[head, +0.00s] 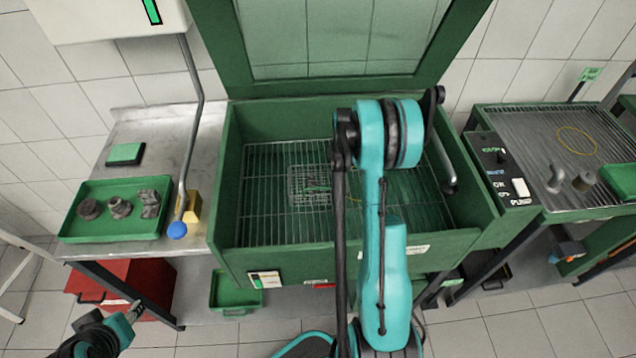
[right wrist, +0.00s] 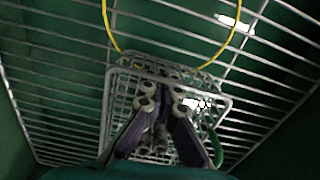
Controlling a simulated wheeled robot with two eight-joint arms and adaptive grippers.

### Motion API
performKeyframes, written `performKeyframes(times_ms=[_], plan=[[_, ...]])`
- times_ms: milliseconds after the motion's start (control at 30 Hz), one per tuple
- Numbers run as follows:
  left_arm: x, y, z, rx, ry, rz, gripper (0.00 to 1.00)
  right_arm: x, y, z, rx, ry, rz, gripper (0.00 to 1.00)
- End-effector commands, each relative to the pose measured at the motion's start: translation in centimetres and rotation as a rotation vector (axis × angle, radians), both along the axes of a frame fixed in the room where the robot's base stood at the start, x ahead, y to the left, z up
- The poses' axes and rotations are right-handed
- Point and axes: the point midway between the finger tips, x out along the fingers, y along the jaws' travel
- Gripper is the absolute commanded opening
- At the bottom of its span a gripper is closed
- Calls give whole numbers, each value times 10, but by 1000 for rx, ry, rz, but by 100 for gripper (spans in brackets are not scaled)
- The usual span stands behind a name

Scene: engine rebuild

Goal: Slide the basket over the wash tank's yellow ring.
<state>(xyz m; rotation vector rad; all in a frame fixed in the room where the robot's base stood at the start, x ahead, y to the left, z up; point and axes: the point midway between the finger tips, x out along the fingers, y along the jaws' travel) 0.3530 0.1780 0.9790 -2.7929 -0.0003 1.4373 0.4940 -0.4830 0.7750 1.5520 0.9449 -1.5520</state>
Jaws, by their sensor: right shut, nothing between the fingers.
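The wire basket (head: 309,185) sits on the grate inside the open green wash tank (head: 264,264), left of my right arm. In the right wrist view the basket (right wrist: 222,118) is under my right gripper (right wrist: 163,91), with small parts showing inside it. This gripper is shut with nothing held, its tips over the basket; I cannot tell whether they touch it. The yellow ring (right wrist: 234,32) lies on the grate beyond the basket, its near edge meeting the basket's far rim. My arm mostly hides the ring in the head view. My left gripper (head: 134,311) is low at bottom left, away from the tank.
The tank's raised lid (head: 212,45) stands behind. A green tray (head: 80,232) with several metal parts is on the left bench. On the right, a grated station (head: 530,130) carries another yellow ring (head: 577,141).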

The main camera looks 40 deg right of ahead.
Motion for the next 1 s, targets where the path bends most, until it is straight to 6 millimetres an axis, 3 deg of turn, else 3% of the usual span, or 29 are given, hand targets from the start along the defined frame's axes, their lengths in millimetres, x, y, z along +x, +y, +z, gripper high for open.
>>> performKeyframes(times_ms=[300, 500, 1000], plan=[[0, 0, -2, 0, 0, 0, 42, -45, -86, 0, 0, 0, -5, 0], [0, 0, -2, 0, 0, 0, 42, -64, -123, 0, 0, 0, -2, 0], [0, 0, -2, 0, 0, 0, 42, -67, -130, 0, 0, 0, 2, 0]])
